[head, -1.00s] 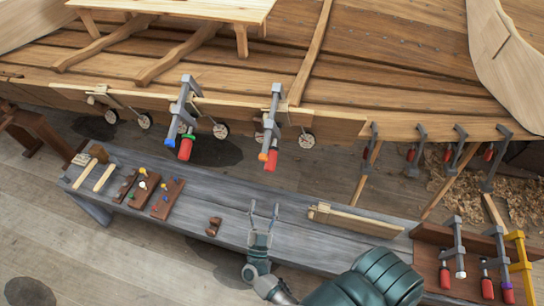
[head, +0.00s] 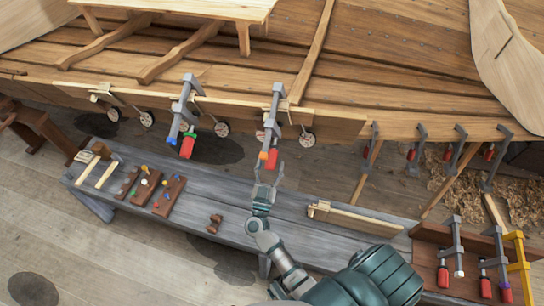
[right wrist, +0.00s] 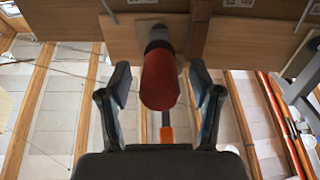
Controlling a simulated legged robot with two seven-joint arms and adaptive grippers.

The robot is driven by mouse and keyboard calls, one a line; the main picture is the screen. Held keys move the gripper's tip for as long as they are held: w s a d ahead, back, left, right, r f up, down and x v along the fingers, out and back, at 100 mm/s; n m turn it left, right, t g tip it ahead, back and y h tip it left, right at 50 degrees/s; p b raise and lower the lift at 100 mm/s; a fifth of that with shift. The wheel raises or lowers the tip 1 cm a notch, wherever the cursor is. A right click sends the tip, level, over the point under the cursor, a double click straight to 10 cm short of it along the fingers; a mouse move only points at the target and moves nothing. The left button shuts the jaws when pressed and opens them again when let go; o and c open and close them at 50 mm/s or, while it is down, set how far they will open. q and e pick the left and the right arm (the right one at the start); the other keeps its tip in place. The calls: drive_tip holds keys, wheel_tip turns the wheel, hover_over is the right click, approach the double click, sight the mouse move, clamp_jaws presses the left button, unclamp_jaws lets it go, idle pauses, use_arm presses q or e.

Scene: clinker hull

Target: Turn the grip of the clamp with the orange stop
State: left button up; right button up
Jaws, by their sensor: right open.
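The clamp with the orange stop (head: 276,105) is a grey bar clamp hanging on the plank edge of the hull. Its red grip (head: 272,160) points down, with the orange stop (head: 262,155) beside it. My right gripper (head: 269,172) is open just below the grip, its fingers pointing up. In the right wrist view the red grip (right wrist: 160,82) appears between the two open fingers (right wrist: 160,88), with gaps on both sides; I cannot tell how deep it sits between them. The orange stop (right wrist: 166,134) shows below it. My left gripper is not in view.
A similar clamp with a blue stop (head: 172,141) hangs to the left. More clamps (head: 460,145) hang on the hull at right.

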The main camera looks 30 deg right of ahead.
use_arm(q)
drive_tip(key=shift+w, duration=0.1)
use_arm(e)
drive_tip(key=shift+x, duration=1.45)
drive_tip(key=c, duration=1.1)
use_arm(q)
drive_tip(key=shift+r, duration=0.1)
use_arm(e)
drive_tip(key=shift+c, duration=0.2)
drive_tip(key=shift+m, duration=0.4)
drive_tip(key=shift+a+m+p, duration=0.1)
drive_tip(key=shift+m+p, duration=0.3)
drive_tip(key=shift+m, duration=0.1)
drive_tip(key=shift+m+p, duration=0.3)
drive_tip(key=shift+m, duration=0.9)
drive_tip(key=m, duration=0.2)
drive_tip(key=shift+m, duration=0.4)
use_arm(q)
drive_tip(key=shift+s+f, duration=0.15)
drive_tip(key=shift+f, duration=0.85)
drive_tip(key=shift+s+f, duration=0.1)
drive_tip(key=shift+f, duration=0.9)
use_arm(e)
drive_tip(key=shift+m, duration=0.8)
